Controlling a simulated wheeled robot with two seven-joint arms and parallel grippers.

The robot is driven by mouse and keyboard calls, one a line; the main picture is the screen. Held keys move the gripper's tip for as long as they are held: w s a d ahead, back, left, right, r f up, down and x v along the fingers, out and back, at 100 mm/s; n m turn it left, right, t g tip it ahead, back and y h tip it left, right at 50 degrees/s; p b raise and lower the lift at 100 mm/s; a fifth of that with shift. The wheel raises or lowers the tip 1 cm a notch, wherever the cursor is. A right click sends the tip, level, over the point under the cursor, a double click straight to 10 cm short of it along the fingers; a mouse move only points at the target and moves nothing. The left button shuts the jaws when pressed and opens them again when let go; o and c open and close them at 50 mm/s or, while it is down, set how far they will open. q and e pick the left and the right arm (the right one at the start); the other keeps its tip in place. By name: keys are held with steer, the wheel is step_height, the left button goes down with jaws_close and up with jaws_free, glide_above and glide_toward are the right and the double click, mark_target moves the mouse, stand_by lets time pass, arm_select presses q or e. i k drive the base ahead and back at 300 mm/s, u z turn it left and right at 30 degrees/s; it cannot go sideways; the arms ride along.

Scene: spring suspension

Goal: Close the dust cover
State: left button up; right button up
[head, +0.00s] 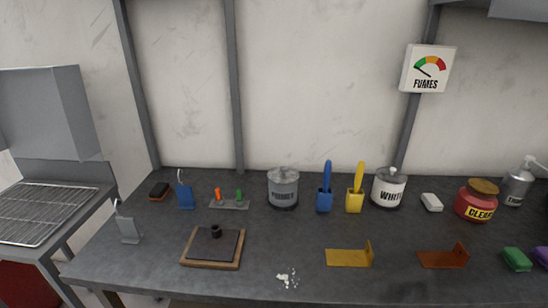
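I cannot pick out a thing that is plainly the dust cover. A wooden board (184,262) with a dark plate (222,249) and a short black knob (215,231) on it lies flat at the front left of the dark table. A grey jar lettered PRIMER (283,190) and a white jar lettered WHITE (389,190) stand farther back, each with a knobbed lid on top. Neither of my grippers is in view.
The table (310,228) also holds a blue brush holder (324,202), a yellow one (354,203), yellow (347,258) and orange (441,259) brackets, and white crumbs (288,278) at the front. A wire rack (45,212) is at far left. The table's middle is clear.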

mark_target(46, 111)
steer(key=u, duration=2.35)
steer(key=i, duration=0.7)
steer(key=u, duration=0.8)
steer(key=i, duration=0.9)
steer(key=z, duration=0.65)
steer(key=i, duration=1)
steer(key=z, duration=0.35)
